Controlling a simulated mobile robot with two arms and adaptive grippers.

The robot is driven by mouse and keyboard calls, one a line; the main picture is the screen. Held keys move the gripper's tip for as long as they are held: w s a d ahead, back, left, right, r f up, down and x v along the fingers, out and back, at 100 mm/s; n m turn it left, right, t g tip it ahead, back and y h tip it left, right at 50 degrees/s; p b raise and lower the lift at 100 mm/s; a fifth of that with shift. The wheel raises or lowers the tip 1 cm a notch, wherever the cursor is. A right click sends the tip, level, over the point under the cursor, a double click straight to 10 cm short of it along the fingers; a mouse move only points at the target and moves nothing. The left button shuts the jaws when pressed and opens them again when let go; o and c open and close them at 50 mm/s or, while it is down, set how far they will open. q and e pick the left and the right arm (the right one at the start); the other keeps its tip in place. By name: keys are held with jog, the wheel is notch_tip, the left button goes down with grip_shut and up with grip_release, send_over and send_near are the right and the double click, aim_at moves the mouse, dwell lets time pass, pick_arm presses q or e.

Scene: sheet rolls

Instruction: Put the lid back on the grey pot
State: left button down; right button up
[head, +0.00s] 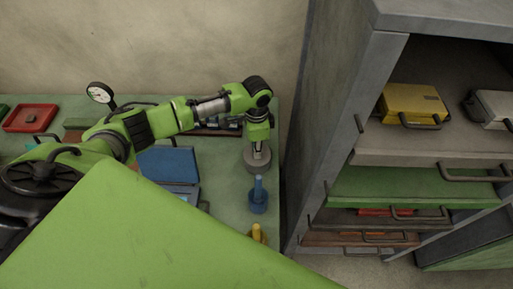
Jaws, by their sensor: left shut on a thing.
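My left gripper (258,147) reaches down from above at the right end of the green bench. It is shut on the top of a grey round piece (257,163), which looks like the lid of the grey pot. From this steep angle I cannot tell the lid from the pot, nor whether the lid touches the pot or hangs over it. The fingers hide the lid's middle. My right gripper is not in view.
A blue round piece with an upright handle (258,203) stands just in front, and a yellow one (257,234) is nearer, partly hidden. A blue open case (168,165) and red tray (31,118) lie left. A grey cabinet (335,130) with drawers rises at right.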

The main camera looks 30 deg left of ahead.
pick_arm(q)
jog(key=shift+p, duration=0.4)
dwell(0.6)
jog(key=c, duration=1.8)
grip_release()
jog(key=shift+c, duration=0.2)
jog(key=o, duration=0.5)
jog(key=shift+r, duration=0.1)
